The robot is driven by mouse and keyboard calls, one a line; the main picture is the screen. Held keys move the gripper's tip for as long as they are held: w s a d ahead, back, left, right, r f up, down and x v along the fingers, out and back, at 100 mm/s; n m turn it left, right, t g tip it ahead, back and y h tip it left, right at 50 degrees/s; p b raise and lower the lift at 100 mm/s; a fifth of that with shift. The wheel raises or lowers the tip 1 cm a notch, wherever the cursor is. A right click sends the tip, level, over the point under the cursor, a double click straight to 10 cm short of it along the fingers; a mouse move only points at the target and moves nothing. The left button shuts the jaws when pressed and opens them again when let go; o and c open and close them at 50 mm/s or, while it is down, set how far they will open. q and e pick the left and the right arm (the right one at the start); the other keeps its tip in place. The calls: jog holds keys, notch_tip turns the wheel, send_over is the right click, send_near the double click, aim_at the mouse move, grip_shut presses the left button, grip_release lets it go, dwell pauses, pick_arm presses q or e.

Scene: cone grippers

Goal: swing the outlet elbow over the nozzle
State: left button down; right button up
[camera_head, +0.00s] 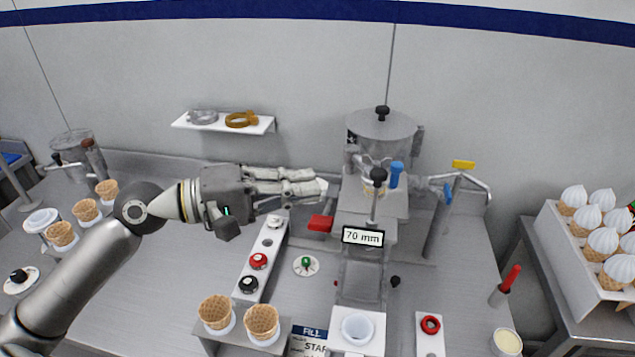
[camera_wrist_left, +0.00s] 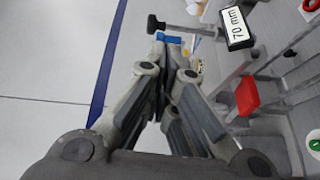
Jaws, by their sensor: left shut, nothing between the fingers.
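A filling machine stands at centre right, with a clear round hopper (camera_head: 382,130) on top and a blue handle (camera_head: 396,175) below it. Small metal fittings beside my fingertips are too small to tell apart, so I cannot tell which is the outlet elbow or the nozzle. My left gripper (camera_head: 322,188) reaches in from the left, its fingers shut and empty, pointing right, just left of the machine. In the left wrist view, the fingertips (camera_wrist_left: 174,40) come together close to a blue part, partly hiding it. My right gripper is not in view.
A bent metal pipe (camera_head: 436,222) with a yellow tag stands right of the machine. A red part (camera_head: 320,223) sits below my left fingers. Waffle cones (camera_head: 262,321) stand in front, and a white button panel (camera_head: 263,258) lies behind them. A small shelf (camera_head: 224,123) hangs on the wall.

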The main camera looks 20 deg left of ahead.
aim_at(384, 160)
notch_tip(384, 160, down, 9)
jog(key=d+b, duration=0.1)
jog(key=b, duration=0.8)
pick_arm(q)
jog(key=shift+w+d+r+m+g+p, duration=0.15)
jog(key=shift+w+d+m+p, duration=1.4)
jog(key=shift+m, duration=1.4)
jog(key=shift+w+d+r+m+g+p, duration=0.1)
jog(key=shift+w+d+m+p, duration=1.45)
jog(key=shift+m, duration=1.45)
jog(key=shift+w+d+r+m+g+p, duration=0.15)
jog(key=shift+w+d+m+p, duration=1.4)
jog(key=shift+m, duration=1.4)
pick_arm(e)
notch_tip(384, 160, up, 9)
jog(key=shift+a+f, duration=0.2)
pick_arm(q)
jog(key=shift+w+a, duration=0.15)
jog(key=shift+a, duration=0.05)
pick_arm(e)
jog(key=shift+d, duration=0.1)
pick_arm(q)
jog(key=shift+w+d+r, duration=0.1)
jog(key=shift+w+d, duration=0.3)
jog(key=shift+d, duration=0.05)
jog(key=shift+a, duration=0.1)
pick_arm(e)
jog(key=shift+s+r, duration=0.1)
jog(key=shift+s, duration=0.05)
